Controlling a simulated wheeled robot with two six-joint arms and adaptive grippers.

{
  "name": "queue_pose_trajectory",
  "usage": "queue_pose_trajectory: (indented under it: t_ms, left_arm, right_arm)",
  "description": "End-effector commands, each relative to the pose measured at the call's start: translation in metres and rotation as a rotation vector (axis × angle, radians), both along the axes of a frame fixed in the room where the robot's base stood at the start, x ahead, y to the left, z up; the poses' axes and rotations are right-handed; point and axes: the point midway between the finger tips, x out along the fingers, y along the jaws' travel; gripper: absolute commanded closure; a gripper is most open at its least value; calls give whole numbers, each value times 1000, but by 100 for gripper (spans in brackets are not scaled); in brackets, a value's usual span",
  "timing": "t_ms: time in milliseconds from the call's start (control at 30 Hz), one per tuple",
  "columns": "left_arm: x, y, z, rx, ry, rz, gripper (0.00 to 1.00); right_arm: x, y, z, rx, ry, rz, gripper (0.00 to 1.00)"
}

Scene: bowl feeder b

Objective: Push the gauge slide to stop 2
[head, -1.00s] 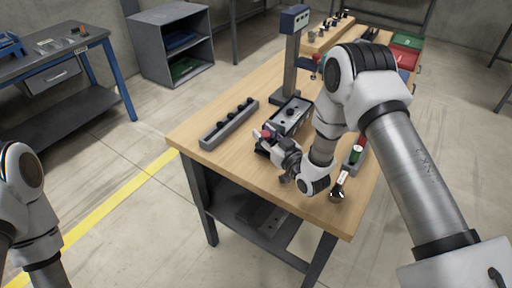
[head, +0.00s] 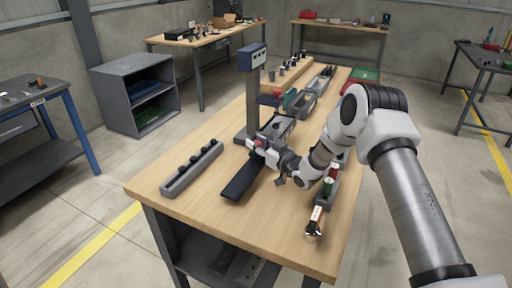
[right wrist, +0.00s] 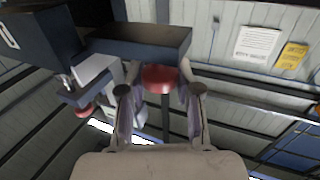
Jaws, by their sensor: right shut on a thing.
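The gauge is a tall grey post with a blue head box (head: 252,57), standing on the worktable. A long dark rail (head: 241,180) runs from its foot toward the table's near edge. My right gripper (head: 262,147) is beside the foot of the post, at the far end of the bare rail. In the right wrist view its fingers are shut on a red knob (right wrist: 160,78), which seems to belong to the gauge slide. The gripper and arm hide most of the slide. The stop marks are not readable. My left gripper is not in view.
A grey rack with several black knobs (head: 192,168) lies to the left on the table (head: 270,235). A narrow tray with a green cylinder (head: 327,187) and a copper-coloured piece (head: 315,222) lie near my right arm. Grey bins (head: 300,106) stand behind.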

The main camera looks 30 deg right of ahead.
Motion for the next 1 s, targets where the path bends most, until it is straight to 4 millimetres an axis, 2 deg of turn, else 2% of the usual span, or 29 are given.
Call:
queue_pose_trajectory:
  t_ms: [267,300,333,367,633,733,1000]
  left_arm:
    - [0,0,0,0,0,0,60]
    - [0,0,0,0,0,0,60]
    - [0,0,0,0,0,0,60]
    - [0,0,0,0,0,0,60]
    - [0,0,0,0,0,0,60]
    - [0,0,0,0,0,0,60]
    - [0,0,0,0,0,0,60]
  right_arm:
    - [1,0,3,-1,-7,1,100]
    - [1,0,4,-1,-7,0,56]
    - [1,0,3,-1,-7,0,46]
    - [1,0,3,-2,-6,0,40]
    - [0,0,1,0,-2,0,40]
    - [-6,-3,1,0,-1,-2,40]
    - [-55,-16,1,2,-1,-2,40]
